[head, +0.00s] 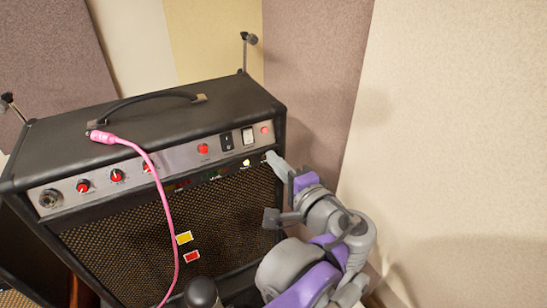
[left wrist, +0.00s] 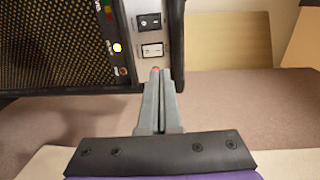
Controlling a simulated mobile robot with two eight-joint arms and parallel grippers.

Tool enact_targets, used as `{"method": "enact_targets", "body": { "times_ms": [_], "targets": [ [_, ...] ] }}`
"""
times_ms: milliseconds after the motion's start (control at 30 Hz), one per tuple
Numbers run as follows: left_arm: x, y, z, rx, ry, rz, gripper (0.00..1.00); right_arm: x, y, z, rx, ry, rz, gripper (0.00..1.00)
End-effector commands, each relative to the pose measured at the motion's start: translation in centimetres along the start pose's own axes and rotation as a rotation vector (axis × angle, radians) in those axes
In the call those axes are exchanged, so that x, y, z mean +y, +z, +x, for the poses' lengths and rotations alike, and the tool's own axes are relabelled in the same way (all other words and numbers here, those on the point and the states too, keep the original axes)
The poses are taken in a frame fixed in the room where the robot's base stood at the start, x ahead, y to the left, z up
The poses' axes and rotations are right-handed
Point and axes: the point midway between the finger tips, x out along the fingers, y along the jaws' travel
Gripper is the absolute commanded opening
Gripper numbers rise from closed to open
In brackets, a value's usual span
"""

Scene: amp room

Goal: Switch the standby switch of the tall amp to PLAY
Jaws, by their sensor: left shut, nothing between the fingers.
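The tall amp (head: 150,190) is a black cabinet with a silver control panel. Toward the panel's right end are a black rocker switch (head: 227,142) and a white rocker switch (head: 248,135), with a red lamp (head: 264,129) beyond them. Their lettering is too small to read, so I cannot tell which one is standby. My left gripper (head: 273,160) is shut and empty just in front of the panel's right end. In the left wrist view its closed fingertips (left wrist: 161,76) overlap the red lamp, beside the white switch (left wrist: 152,50); the black switch (left wrist: 149,22) is farther off. Contact is unclear.
Red knobs (head: 116,175) line the panel. A carry handle (head: 150,103) is on top. Wall panels (head: 315,80) stand behind and right; there is open space at right.

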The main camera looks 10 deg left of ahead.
Motion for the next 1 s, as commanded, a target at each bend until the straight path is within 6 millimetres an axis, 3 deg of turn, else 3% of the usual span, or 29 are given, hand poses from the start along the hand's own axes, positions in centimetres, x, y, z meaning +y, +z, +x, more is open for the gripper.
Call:
{"method": "enact_targets", "body": {
  "times_ms": [300,500,700,1000],
  "targets": [
    [-0.1,0.1,7.0,-0.004,0.000,0.000,0.00,0.0,-0.4,-0.4,0.003,0.000,0.000,0.56],
    [-0.1,0.0,10.1,-0.003,0.000,0.000,0.00,0.0,-0.6,-0.7,0.004,0.000,0.000,0.56],
    [0.0,0.0,11.3,0.000,0.000,0.000,0.00,0.0,-0.7,-0.7,0.005,0.000,0.000,0.56],
    [0.0,0.0,11.3,0.000,0.000,0.000,0.00,0.0,-0.6,-0.7,0.005,0.000,0.000,0.56]
  ]
}}
